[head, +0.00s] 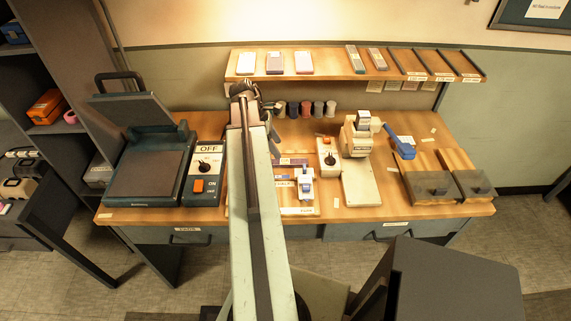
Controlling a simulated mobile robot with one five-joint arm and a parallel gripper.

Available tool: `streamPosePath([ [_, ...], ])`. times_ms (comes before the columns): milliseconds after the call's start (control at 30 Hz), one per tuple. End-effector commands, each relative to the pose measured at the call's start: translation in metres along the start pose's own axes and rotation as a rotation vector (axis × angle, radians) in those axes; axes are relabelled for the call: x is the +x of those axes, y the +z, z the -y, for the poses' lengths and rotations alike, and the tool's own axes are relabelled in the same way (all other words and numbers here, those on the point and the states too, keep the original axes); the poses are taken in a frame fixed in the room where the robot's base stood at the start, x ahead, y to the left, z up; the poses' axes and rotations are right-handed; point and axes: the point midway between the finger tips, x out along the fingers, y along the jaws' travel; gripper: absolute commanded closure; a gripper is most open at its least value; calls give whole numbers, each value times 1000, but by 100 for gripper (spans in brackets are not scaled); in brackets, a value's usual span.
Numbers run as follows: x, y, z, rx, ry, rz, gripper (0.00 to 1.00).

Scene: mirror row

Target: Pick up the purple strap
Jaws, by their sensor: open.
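My arm reaches up the middle of the picture over the workbench. My gripper (274,130) hangs just right of its far end, partly hidden behind the arm, open and with nothing seen in it. It is above the back middle of the bench, close to a row of small spools. A thin, dull purple strip (293,161) lies on the bench mat just in front of my gripper. It may be the purple strap, but it is too small to tell, and its left end is hidden by my arm. My gripper appears apart from it.
A hinged press (150,165) with a control box (205,170) stands left. Right are a white hand press (360,160), a blue-handled tool (401,145) and wooden boxes (425,180). A shelf (330,72) with phones overhangs the back. Spools (306,108) stand below it.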

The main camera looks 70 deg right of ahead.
Motion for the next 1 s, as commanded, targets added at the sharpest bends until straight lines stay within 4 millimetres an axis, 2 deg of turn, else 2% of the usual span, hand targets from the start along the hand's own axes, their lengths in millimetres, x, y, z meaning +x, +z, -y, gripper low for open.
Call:
streamPosePath([
  [33, 11, -2, 0, 1, 0, 0, 42],
  [133, 24, -3, 0, 1, 0, 0, 42],
  [367, 30, -3, 0, 1, 0, 0, 42],
  [633, 74, -8, 1, 3, 0, 0, 42],
  [900, 74, -5, 1, 2, 0, -1, 42],
  [1000, 74, -5, 1, 2, 0, -1, 70],
])
